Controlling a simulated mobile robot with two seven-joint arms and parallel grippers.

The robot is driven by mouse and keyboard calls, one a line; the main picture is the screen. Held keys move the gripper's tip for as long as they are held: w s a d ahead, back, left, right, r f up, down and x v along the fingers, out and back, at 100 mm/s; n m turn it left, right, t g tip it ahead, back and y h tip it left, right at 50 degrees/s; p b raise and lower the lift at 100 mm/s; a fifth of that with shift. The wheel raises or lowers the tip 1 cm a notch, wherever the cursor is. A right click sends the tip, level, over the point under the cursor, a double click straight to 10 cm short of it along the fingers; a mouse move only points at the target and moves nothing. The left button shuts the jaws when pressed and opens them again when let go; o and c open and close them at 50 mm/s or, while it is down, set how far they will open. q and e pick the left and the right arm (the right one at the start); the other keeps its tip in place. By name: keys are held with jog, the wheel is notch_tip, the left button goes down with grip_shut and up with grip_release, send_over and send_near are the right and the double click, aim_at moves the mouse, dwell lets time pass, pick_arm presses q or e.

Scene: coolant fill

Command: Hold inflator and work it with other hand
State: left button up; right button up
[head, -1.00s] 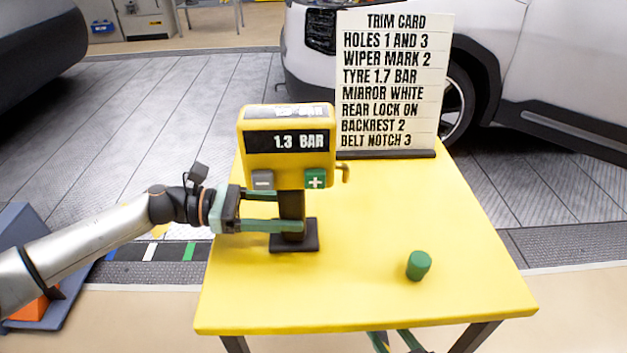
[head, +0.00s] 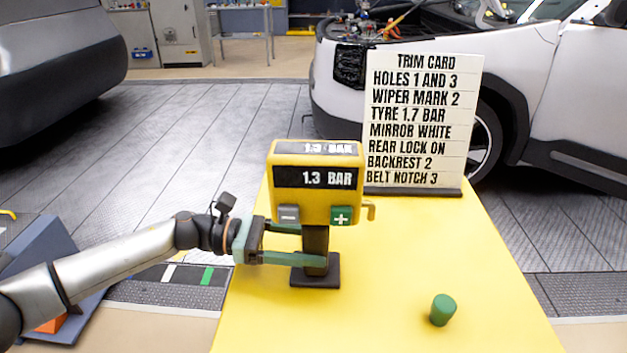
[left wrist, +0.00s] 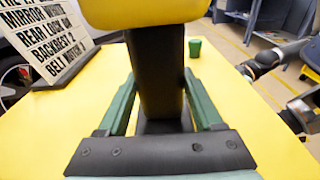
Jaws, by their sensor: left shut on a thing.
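The yellow inflator (head: 316,160) stands upright on the yellow table, on a dark post (head: 316,245) and square base. Its display reads 1.3 BAR. A grey minus button (head: 288,214) and a green plus button (head: 341,216) sit on its front, and a small brass hook (head: 370,210) sticks out on its right side. My left gripper (head: 314,244) is shut on the post below the head. The left wrist view shows the post (left wrist: 158,70) between its green fingers. In that view, part of my right arm (left wrist: 280,56) shows at the right; its finger state is unclear.
A trim card (head: 420,120) stands at the table's back and reads TYRE 1.7 BAR. A green cup-like piece (head: 442,310) stands at the front right of the yellow table (head: 480,260). The tabletop between it and the inflator is clear. A white car (head: 550,100) is behind.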

dwell(0.4)
grip_shut()
dwell(1.5)
